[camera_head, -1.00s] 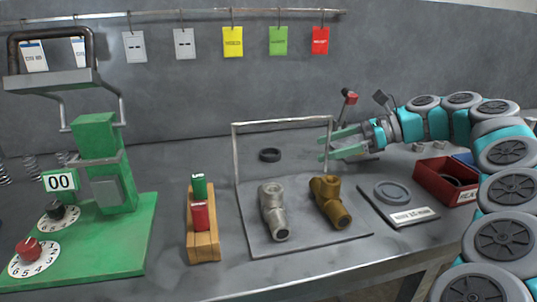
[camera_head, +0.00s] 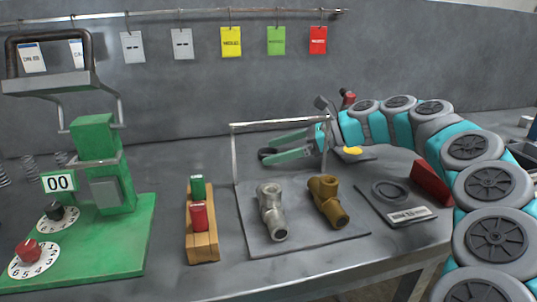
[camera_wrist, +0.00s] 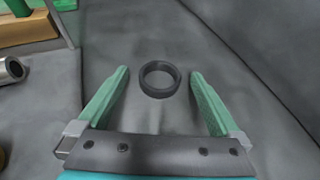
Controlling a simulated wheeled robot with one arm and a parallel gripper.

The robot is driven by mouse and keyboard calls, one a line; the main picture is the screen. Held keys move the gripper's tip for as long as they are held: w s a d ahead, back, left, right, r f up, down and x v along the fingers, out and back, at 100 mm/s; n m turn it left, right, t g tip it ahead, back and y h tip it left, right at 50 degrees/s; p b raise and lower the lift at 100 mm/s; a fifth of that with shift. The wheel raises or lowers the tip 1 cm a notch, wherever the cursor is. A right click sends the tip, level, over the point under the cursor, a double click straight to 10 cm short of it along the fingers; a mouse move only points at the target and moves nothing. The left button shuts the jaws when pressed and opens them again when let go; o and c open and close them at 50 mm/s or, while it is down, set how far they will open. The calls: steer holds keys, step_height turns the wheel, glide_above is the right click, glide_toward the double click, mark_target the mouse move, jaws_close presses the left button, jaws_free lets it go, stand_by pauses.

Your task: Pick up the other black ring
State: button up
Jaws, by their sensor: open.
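A black ring lies flat on the grey bench behind the wire frame. The wrist view shows it whole (camera_wrist: 160,94), between and slightly beyond the tips of my open fingers, with bare bench on both sides. In the head view my gripper (camera_head: 268,151) points left over the bench, and its green fingers hide most of the ring. My gripper (camera_wrist: 160,84) is empty; I cannot tell its exact height above the bench.
The wire frame (camera_head: 280,122) stands in front of my fingers, with a silver fitting (camera_head: 271,212) and a brass fitting (camera_head: 328,203) on its plate. Bench left of the ring is clear.

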steer(key=c, duration=1.4)
steer(key=shift+r+p, duration=0.75)
steer(key=shift+r, duration=8.25)
